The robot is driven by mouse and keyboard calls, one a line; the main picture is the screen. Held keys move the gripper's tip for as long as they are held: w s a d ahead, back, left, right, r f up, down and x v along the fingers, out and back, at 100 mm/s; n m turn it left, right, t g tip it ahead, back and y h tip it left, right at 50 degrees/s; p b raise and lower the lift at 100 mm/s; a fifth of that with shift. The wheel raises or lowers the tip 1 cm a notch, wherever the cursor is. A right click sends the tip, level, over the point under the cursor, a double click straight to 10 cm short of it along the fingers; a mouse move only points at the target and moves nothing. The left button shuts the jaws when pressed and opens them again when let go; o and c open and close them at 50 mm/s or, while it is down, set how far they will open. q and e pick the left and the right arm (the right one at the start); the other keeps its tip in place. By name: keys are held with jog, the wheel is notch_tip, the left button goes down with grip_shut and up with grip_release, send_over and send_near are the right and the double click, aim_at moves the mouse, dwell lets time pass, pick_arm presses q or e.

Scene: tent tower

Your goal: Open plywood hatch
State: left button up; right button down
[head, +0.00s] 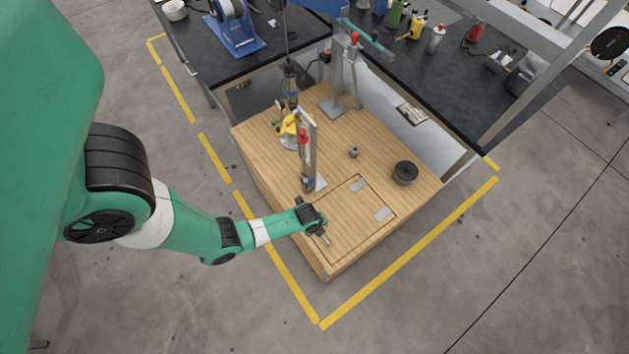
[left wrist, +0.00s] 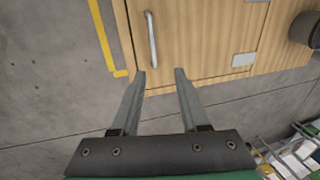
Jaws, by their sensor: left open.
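The plywood hatch (head: 350,222) lies flat and shut in the top of the wooden platform, outlined by a dark seam. Two grey hinge plates (head: 383,213) sit along its right side. A metal bar handle is at its left side; in the left wrist view the handle (left wrist: 152,40) stands clear on the hatch (left wrist: 200,45). My left gripper (head: 321,229) is over the handle end of the hatch and partly hides the handle in the head view. In the left wrist view its two fingers (left wrist: 160,72) are apart and empty, with the handle beyond the tips. My right gripper is not seen.
A grey post with a red-topped clamp (head: 307,150) stands just behind the hatch. A black round weight (head: 405,172) and a small metal part (head: 354,152) sit on the platform (head: 260,150). Dark workbenches border the back. Floor in front is clear, marked with yellow tape.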

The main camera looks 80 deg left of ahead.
pick_arm(q)
jog(key=b+x, duration=0.3)
jog(key=s+b+x, duration=0.1)
jog(key=b+x, duration=0.2)
jog(key=x, duration=0.1)
jog(key=b+x, duration=0.3)
jog(key=b, duration=0.1)
jog(key=shift+s+a+f, duration=0.1)
jog(key=shift+s+f, duration=0.15)
jog(key=shift+f, duration=0.3)
jog(key=shift+w+f, duration=0.1)
jog(key=shift+f, duration=0.4)
grip_shut()
dwell(0.4)
